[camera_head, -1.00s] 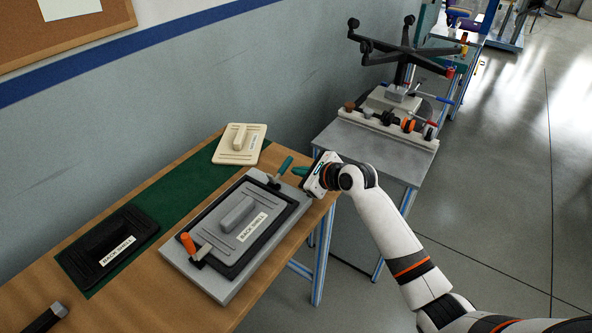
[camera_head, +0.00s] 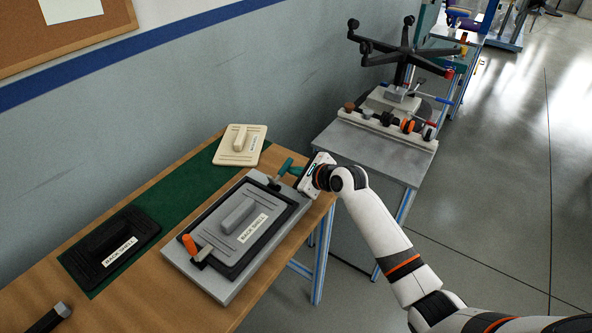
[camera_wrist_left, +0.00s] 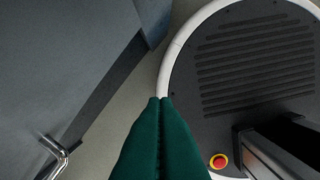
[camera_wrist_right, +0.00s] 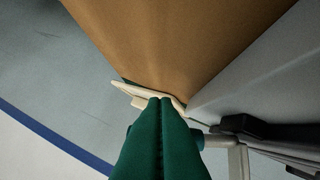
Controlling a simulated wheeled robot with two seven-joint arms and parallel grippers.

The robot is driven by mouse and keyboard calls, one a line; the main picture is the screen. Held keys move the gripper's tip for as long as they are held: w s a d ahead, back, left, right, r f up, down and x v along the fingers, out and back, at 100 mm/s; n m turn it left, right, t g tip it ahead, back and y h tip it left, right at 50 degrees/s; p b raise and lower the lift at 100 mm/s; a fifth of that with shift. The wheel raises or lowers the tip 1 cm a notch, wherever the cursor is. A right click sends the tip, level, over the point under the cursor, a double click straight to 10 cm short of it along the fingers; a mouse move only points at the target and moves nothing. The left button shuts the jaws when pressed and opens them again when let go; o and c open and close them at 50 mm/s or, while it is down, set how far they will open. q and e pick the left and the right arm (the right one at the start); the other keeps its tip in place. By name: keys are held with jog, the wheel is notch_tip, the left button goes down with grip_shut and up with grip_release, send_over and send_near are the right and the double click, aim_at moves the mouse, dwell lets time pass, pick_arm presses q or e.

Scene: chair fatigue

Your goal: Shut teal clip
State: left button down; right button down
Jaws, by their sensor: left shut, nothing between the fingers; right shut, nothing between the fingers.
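The teal clip (camera_head: 284,168) stands at the far right corner of the grey fixture (camera_head: 222,288), its handle tilted upward. An orange clip (camera_head: 189,244) is at the near left end. A grey back shell (camera_head: 225,240) in a dark frame lies between them. My right gripper (camera_head: 295,171) is shut and empty, its green fingertips right beside the teal handle; I cannot tell whether they touch. In the right wrist view, a bit of the teal clip (camera_wrist_right: 198,138) shows behind the shut fingers (camera_wrist_right: 160,100), the rest hidden. My left gripper (camera_wrist_left: 160,100) is shut and empty, away from the table.
A cream shell (camera_head: 254,157) and a black back shell (camera_head: 85,262) lie on the green mat (camera_head: 183,202) along the wall. A grey bench (camera_head: 372,153) with a chair base stands beyond. A dark object (camera_head: 48,318) lies at the table's near left.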

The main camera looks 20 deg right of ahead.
aim_at(288, 163)
jog(key=shift+r, duration=0.1)
jog(key=p, duration=0.2)
jog(key=r+n+t+h+p, duration=0.1)
jog(key=shift+s+a+r+n+p, duration=0.2)
jog(key=shift+r+n+p, duration=0.1)
jog(key=shift+p, duration=0.1)
jog(key=shift+s+a+r+n+t+p, duration=0.1)
jog(key=shift+a+r+n+t+p, duration=0.1)
jog(key=shift+r+n+t+p, duration=0.3)
jog(key=shift+s+a+n+t+h+p, duration=0.1)
jog(key=shift+n+t+h+p, duration=0.2)
jog(key=shift+h+p, duration=0.1)
jog(key=shift+s+a+r+n+t+h, duration=0.3)
jog(key=shift+a+n+t+h, duration=0.1)
jog(key=shift+n+t, duration=0.4)
jog(key=n+t, duration=0.1)
jog(key=n, duration=0.1)
jog(key=s+a+r+n+t, duration=0.1)
jog(key=shift+s+a+n+b, duration=0.15)
jog(key=shift+a+n+b, duration=0.15)
jog(key=shift+n+b, duration=0.1)
jog(key=shift+s+a+r, duration=0.15)
jog(key=shift+a, duration=0.05)
jog(key=shift+s+a, duration=0.1)
